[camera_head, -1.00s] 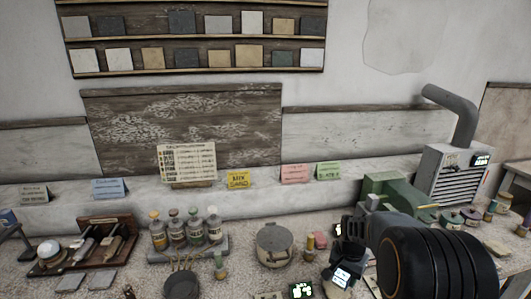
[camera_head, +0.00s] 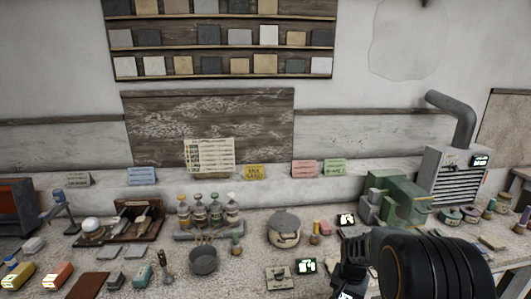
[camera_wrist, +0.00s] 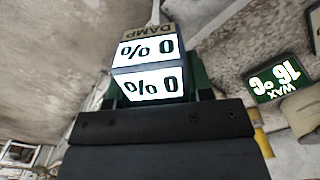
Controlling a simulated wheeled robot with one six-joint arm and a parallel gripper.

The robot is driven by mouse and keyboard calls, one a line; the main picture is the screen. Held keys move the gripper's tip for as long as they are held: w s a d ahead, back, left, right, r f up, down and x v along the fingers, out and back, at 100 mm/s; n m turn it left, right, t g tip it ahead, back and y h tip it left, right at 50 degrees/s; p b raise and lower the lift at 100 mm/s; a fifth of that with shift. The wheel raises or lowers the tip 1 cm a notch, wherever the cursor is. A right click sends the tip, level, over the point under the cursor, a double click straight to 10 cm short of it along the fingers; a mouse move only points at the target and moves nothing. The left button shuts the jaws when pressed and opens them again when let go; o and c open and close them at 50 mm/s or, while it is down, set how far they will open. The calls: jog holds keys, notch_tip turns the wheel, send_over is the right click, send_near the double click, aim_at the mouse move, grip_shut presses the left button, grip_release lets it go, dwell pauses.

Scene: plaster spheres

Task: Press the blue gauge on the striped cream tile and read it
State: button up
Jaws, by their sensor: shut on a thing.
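My gripper (camera_head: 348,282) is low in the head view, right of centre, beside my dark arm. In the wrist view my gripper (camera_wrist: 158,112) is shut on a gauge (camera_wrist: 150,68) marked DAMP, with two lit white panels that both read 0 %. The gauge has a thin pale tip pointing away from the jaws. Its body is mostly hidden by the jaws, and I cannot make out blue on it. In the head view only a bright bit of the gauge (camera_head: 346,296) shows at the bottom edge. I cannot pick out a striped cream tile.
A lit WAX display (camera_wrist: 274,80) reading 16 °C is right of the gauge; it shows in the head view (camera_head: 306,266). A lidded pot (camera_head: 285,232), a dark pan (camera_head: 203,260) and a green machine (camera_head: 405,200) stand on the crowded bench. Sample tiles (camera_head: 268,36) line the wall shelves.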

jog(key=s+a+f+n, duration=0.1)
jog(key=a+f+n, duration=0.5)
jog(key=f, duration=0.5)
jog(key=shift+s+a+n, duration=0.25)
jog(key=shift+a+n, duration=0.05)
jog(key=shift+a, duration=0.25)
